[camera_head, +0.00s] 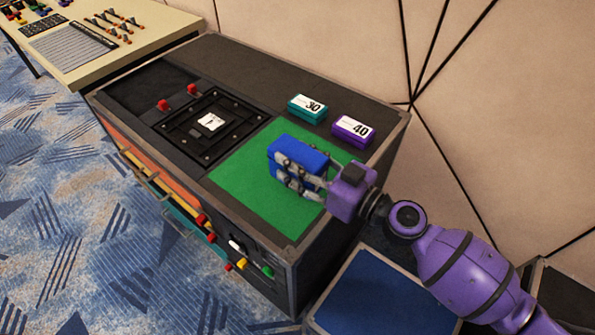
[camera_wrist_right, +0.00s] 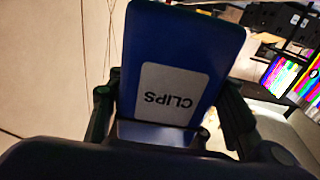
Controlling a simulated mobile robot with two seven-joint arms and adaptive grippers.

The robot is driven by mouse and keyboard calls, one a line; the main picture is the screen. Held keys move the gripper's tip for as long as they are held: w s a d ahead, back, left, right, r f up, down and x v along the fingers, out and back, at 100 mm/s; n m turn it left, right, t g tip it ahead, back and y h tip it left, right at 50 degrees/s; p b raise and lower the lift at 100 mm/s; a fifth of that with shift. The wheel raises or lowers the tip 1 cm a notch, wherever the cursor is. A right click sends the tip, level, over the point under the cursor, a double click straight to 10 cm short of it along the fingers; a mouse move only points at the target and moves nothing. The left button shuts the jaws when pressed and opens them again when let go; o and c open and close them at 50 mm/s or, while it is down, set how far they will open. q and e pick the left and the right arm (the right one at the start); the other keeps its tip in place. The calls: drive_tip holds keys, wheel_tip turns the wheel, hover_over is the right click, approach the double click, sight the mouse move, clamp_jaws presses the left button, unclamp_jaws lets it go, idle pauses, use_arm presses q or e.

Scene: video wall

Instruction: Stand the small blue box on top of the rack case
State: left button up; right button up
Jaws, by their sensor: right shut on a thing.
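The small blue box (camera_head: 297,158) is held at the green mat on top of the rack case (camera_head: 232,58). In the right wrist view the blue box (camera_wrist_right: 190,45) carries a white label reading CLIPS, seen upside down. My right gripper (camera_head: 300,180) is shut on the box, with a finger on each side of it. The gripper hides part of the box and its lower edge, so I cannot tell whether the box touches the mat. My left gripper is not in view.
The green mat (camera_head: 245,190) is clear around the box. A teal box marked 30 (camera_head: 307,108) and a purple box marked 40 (camera_head: 353,131) lie behind it. A black frame panel (camera_head: 205,128) is to the left. A blue-topped case (camera_head: 385,295) stands in front.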

drive_tip(key=shift+w+a+f, duration=0.1)
drive_tip(key=shift+w+f, duration=0.35)
drive_tip(key=shift+w, duration=0.05)
drive_tip(key=shift+w+f+b, duration=0.15)
drive_tip(key=shift+f+b, duration=0.05)
drive_tip(key=shift+f, duration=0.7)
drive_tip(key=shift+w+f+b, duration=0.1)
drive_tip(key=shift+f+b, duration=0.1)
drive_tip(key=shift+f, duration=0.7)
drive_tip(key=shift+f, duration=0.15)
drive_tip(key=o, duration=1)
drive_tip(key=shift+f, duration=0.15)
drive_tip(key=shift+c, duration=0.2)
drive_tip(key=o, duration=0.4)
drive_tip(key=shift+o, duration=0.2)
